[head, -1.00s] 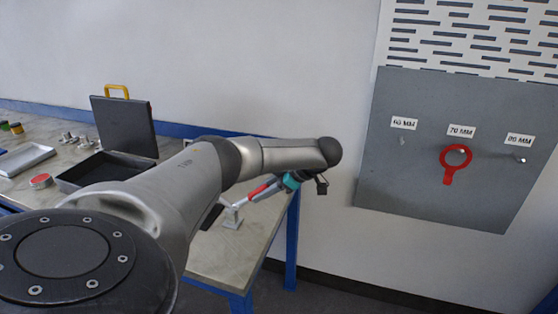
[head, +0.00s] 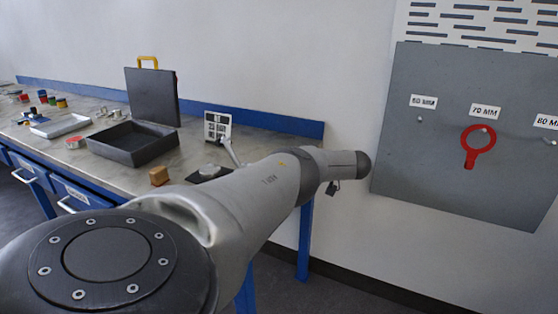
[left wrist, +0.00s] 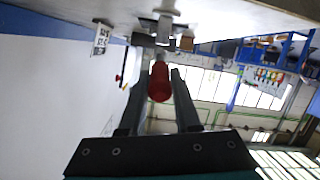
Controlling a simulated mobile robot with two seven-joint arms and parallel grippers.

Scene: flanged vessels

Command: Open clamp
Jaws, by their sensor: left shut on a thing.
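The clamp's red handle (left wrist: 160,82) shows in the left wrist view between the two fingers of my left gripper (left wrist: 170,85), which is shut on it. The clamp's grey metal body (left wrist: 164,30) is beyond the handle, against the bench surface at the top of that view. In the head view my left arm hides the handle and the gripper. A slanted grey bar (head: 231,152) rises behind the forearm; I cannot tell for sure whether it belongs to the clamp. My right gripper is not in view.
The bench (head: 105,178) holds a black open case (head: 130,146), a white tray (head: 60,125), a small brown block (head: 159,176) and a patterned white panel (head: 217,127). A grey wall board (head: 450,130) with a red ring tool (head: 471,158) is at right.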

